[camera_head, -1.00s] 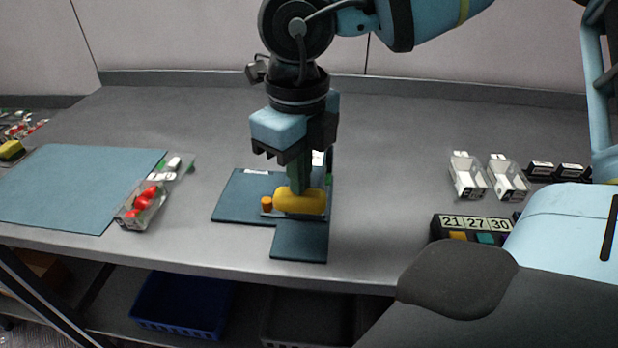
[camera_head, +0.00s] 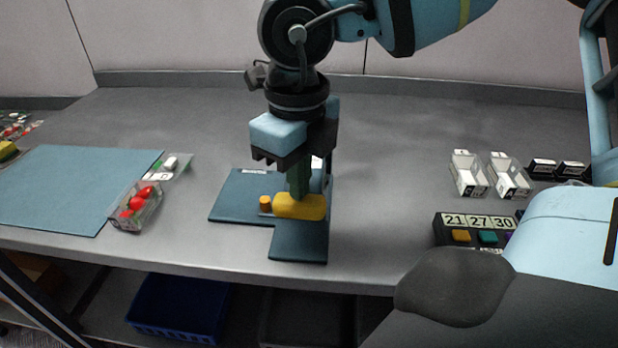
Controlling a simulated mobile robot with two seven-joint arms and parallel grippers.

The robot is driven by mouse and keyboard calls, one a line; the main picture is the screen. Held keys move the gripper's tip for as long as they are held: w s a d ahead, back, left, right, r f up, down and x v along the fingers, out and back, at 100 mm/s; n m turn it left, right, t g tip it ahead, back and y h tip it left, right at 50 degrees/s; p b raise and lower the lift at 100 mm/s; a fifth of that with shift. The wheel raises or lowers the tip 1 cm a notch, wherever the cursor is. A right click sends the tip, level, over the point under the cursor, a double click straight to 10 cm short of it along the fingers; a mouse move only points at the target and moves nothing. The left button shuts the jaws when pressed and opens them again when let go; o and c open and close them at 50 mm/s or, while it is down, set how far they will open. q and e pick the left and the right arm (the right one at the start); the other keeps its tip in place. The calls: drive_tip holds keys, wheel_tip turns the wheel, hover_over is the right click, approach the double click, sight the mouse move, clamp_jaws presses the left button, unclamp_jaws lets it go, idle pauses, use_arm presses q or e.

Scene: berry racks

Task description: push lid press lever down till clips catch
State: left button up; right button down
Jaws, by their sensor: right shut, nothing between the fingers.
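The lid press stands on a dark teal base plate (camera_head: 300,242) in the middle of the table. Its lever has a thick yellow handle (camera_head: 302,208), lying roughly level low over the plate, with a small orange knob (camera_head: 265,203) beside its left end. My right gripper (camera_head: 299,192) points straight down, shut and empty, with its fingertips at the top of the yellow handle; they appear to touch it. My gripper and wrist hide much of the press behind. No clips can be made out. My left gripper is not in view.
A clear box (camera_head: 122,219) with red berries and an open lid lies left of the press, by a blue-grey mat (camera_head: 65,185). Two clear boxes (camera_head: 467,177) stand at right, behind a button panel (camera_head: 448,226) reading 21, 27, 30. Bare table lies between.

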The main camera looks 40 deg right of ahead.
drive_tip(key=shift+r+p, duration=0.9)
drive_tip(key=shift+r, duration=1.1)
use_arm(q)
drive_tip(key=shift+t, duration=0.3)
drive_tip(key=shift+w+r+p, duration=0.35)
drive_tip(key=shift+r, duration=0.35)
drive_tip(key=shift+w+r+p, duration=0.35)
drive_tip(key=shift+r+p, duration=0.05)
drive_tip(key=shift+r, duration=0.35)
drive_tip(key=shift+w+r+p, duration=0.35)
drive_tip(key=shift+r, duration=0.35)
use_arm(e)
drive_tip(key=shift+r, duration=2.5)
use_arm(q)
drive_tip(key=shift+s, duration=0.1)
use_arm(e)
drive_tip(key=shift+r, duration=0.1)
